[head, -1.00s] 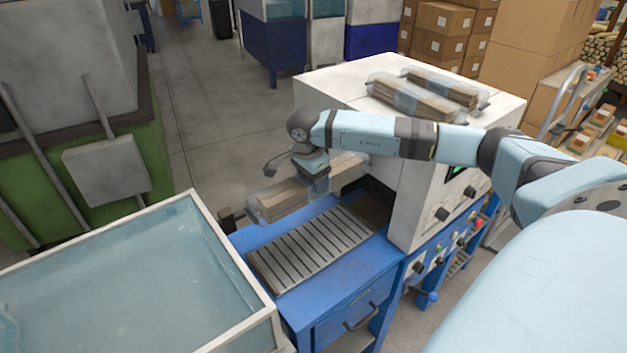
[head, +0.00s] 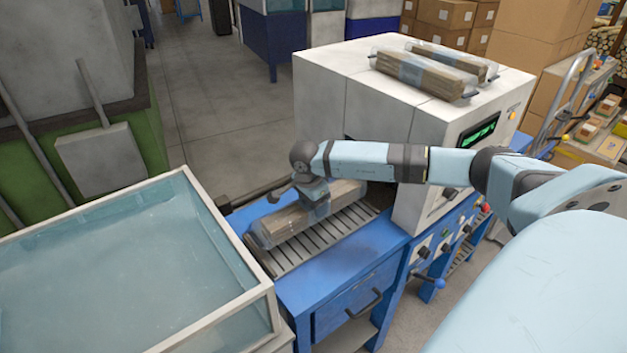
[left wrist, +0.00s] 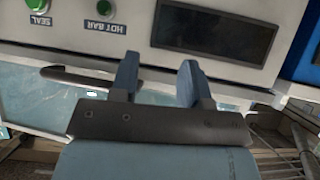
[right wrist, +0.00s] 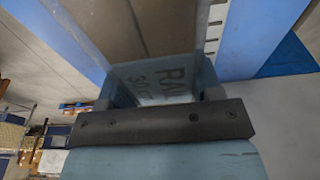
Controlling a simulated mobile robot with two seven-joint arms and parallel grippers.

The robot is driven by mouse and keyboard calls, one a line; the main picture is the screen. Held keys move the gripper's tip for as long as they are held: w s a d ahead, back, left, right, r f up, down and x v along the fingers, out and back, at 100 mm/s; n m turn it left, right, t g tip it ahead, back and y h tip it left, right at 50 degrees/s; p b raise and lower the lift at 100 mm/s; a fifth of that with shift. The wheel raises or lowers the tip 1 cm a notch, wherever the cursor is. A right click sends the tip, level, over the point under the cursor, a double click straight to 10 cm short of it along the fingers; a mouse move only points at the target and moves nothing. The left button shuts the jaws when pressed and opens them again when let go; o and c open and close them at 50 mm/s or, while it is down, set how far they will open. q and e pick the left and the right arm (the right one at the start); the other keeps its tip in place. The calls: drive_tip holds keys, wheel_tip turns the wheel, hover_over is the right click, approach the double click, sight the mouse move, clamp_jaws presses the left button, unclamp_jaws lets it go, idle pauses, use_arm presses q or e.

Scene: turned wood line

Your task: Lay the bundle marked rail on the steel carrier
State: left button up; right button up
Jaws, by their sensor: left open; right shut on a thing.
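The wrapped bundle of wood strips (head: 280,224) lies level along the slatted steel carrier (head: 325,238), over its far side. My right gripper (head: 314,192) is shut around the bundle's middle from above. I cannot tell whether the bundle touches the slats. The carrier's near slats are bare.
The carrier sits on a blue bench (head: 345,265) before the white machine's (head: 350,85) opening. Two more wrapped bundles (head: 425,76) lie on the machine's top. A glass-sided tank with a pale frame (head: 235,248) stands close on the left. Cardboard boxes (head: 540,45) stack behind.

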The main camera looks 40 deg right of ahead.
wheel_tip(320, 180, down, 3)
drive_tip(key=shift+f+b, duration=0.2)
drive_tip(key=shift+b, duration=0.45)
use_arm(q)
wheel_tip(320, 180, down, 3)
drive_tip(key=shift+s+a+r, duration=0.1)
drive_tip(key=shift+a+r, duration=0.05)
use_arm(e)
drive_tip(key=shift+f, duration=0.2)
drive_tip(key=o, duration=1.2)
use_arm(q)
drive_tip(key=shift+r, duration=0.1)
use_arm(e)
drive_tip(key=shift+o, duration=0.2)
drive_tip(key=shift+r, duration=0.1)
